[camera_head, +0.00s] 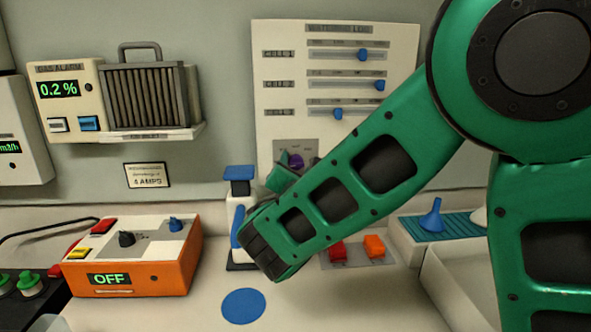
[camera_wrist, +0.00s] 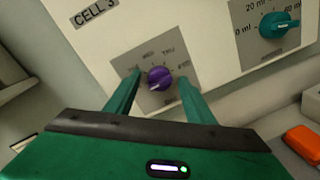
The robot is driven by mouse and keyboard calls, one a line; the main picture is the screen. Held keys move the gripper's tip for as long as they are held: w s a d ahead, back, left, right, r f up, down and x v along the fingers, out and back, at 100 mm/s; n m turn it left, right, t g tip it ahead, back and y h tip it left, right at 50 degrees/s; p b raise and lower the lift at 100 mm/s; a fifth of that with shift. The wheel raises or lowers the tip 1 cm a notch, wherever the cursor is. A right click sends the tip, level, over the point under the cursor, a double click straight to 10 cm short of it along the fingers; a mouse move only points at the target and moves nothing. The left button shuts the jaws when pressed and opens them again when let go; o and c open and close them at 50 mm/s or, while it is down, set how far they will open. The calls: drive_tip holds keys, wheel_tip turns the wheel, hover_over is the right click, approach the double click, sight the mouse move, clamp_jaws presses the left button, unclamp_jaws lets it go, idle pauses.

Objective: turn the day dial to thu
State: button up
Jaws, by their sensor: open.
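The day dial is a purple knob (camera_wrist: 158,78) on a grey plate (camera_wrist: 150,100) in the wrist view, with small labels around its upper side that are too blurred to read surely. A pale mark shows at the knob's lower left; I cannot tell which day it indicates. My gripper (camera_wrist: 159,82) is open, with one green finger on each side of the knob and visible gaps between. In the head view the purple knob (camera_head: 296,160) is partly hidden by my gripper (camera_head: 277,178) and arm.
The white wall panel (camera_head: 265,100) has several blue sliders. A teal dial (camera_wrist: 279,25) is to the right in the wrist view. A blue-topped stand (camera_head: 239,172) is close beside my wrist. Red (camera_head: 338,250) and orange switches (camera_head: 374,246) lie below my arm; an orange box (camera_head: 135,270) stands left.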

drive_tip(key=shift+w, duration=0.1)
drive_tip(key=c, duration=1)
